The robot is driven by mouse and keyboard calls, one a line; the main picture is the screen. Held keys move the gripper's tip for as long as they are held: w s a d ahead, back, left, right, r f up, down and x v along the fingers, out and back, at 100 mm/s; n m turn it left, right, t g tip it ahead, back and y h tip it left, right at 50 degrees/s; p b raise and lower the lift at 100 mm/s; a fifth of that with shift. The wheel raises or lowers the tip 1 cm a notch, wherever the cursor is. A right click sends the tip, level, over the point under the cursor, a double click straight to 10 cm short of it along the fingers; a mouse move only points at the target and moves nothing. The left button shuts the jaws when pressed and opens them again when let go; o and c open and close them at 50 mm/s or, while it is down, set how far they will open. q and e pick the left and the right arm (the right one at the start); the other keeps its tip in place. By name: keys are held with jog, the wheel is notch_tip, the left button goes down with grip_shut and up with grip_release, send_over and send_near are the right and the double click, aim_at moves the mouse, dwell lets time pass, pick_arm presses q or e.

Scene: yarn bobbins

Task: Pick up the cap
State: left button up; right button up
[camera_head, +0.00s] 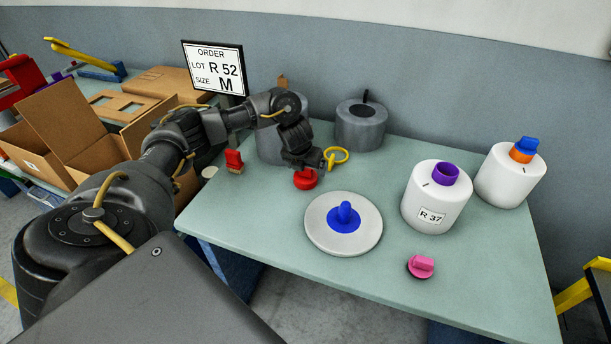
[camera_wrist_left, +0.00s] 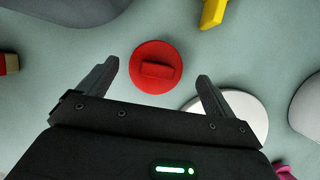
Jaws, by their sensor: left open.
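A round red cap (camera_head: 305,180) with a raised grip bar lies on the green table (camera_head: 270,215). The red cap also shows in the left wrist view (camera_wrist_left: 156,66), between and slightly beyond the fingertips. My left gripper (camera_head: 303,164) is open and empty just above it, one finger on each side in the wrist view, with no contact visible. A smaller pink cap (camera_head: 421,265) lies near the table's front right. The head view partly hides the red cap behind my gripper. My right gripper is out of view.
A white disc (camera_head: 318,240) with a blue knob (camera_head: 344,217) lies just in front. A yellow ring piece (camera_head: 343,154) is close behind. White bobbins (camera_head: 430,205) stand right, grey bobbins (camera_head: 361,130) behind. A red block (camera_head: 233,158) and order sign (camera_head: 213,70) are left.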

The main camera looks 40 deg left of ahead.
aim_at(306, 171)
pick_arm(q)
jog(key=x, duration=0.4)
jog(key=shift+a+f, duration=0.1)
jog(key=shift+a, duration=0.15)
jog(key=shift+c, duration=0.4)
jog(key=c, duration=0.8)
